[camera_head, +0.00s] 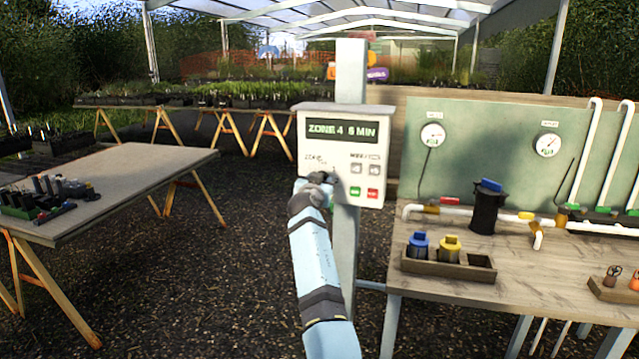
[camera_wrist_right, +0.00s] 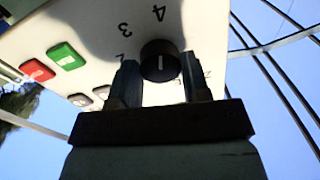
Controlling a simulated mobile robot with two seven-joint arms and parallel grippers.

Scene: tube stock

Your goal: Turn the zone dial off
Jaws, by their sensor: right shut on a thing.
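The white control box (camera_head: 340,130) hangs on a post, and its display (camera_head: 342,129) reads "ZONE 4" with a minutes figure. The black round zone dial (camera_wrist_right: 160,60) is on its face, with numbers around it and a short white mark on the knob. The digits 4 and 3 are readable beside it. My right gripper (camera_wrist_right: 162,84) is shut on the dial, one finger on each side. In the head view my right gripper (camera_head: 322,181) covers the dial at the panel's lower left. My left gripper is not in view.
Green (camera_head: 355,191) and red (camera_head: 373,194) buttons sit just right of the gripper, with two grey buttons (camera_head: 357,169) above. A wooden bench (camera_head: 520,262) with pipes and gauges stands at the right. A table (camera_head: 130,180) with trays is at the left. Gravel floor between is clear.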

